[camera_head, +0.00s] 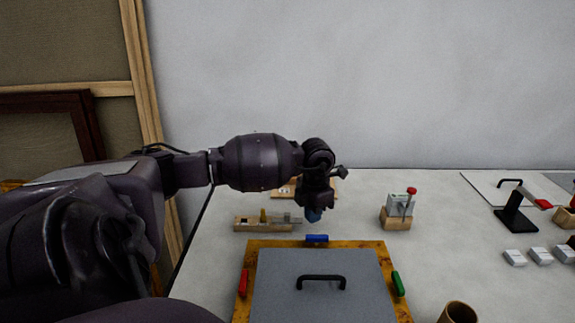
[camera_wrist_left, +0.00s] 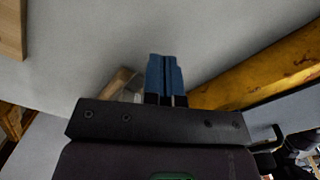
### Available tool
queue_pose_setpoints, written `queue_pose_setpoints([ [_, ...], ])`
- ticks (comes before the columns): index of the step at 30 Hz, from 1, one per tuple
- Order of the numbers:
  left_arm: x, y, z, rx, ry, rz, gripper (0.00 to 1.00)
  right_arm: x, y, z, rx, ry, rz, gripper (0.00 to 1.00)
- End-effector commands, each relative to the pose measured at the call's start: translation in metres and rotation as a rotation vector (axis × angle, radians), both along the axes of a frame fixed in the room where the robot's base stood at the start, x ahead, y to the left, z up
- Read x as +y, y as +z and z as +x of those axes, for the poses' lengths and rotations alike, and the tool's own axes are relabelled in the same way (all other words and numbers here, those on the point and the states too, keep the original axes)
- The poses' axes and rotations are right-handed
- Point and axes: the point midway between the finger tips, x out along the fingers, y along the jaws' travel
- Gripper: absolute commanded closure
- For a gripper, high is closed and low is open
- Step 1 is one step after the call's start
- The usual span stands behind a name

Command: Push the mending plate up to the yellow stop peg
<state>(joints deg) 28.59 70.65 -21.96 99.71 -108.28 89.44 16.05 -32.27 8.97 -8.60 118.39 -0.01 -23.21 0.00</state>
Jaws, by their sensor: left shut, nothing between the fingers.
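The mending plate (camera_head: 284,218) is a small grey strip on a low wooden block (camera_head: 250,225) beyond the framed panel in the head view. The yellow stop peg (camera_head: 263,215) stands upright on that block, close to the plate's left end; I cannot tell whether they touch. My left gripper (camera_head: 314,214) points down just right of the plate, its blue fingers shut and empty. Whether it touches the plate is unclear. In the left wrist view the shut blue fingers (camera_wrist_left: 165,75) show beside part of the wooden block (camera_wrist_left: 122,82), mostly hidden by my gripper body. My right gripper is not in view.
A yellow-brown frame holds a grey panel (camera_head: 320,306) with a black handle, in front of the block. A wooden stand (camera_head: 395,220) with a red-knobbed tool is to the right. A wooden cup (camera_head: 458,313) and several white blocks lie further right. Table between is clear.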

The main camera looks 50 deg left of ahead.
Motion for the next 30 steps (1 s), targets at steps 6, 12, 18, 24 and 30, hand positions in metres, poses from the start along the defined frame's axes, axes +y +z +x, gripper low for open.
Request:
queue_pose_setpoints([
  [6,0.000,-0.004,0.000,0.001,0.000,0.000,1.00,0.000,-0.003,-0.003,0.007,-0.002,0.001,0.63],
  [12,0.000,-0.007,0.000,0.001,0.000,0.000,1.00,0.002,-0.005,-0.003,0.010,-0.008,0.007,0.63],
  [18,0.000,-0.011,0.000,0.001,0.000,0.000,1.00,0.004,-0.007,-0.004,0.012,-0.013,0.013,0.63],
  [24,0.000,-0.014,0.000,0.000,0.000,0.000,1.00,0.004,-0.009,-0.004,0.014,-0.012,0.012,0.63],
  [30,0.000,-0.017,0.000,0.001,0.000,0.000,1.00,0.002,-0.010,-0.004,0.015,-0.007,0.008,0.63],
])
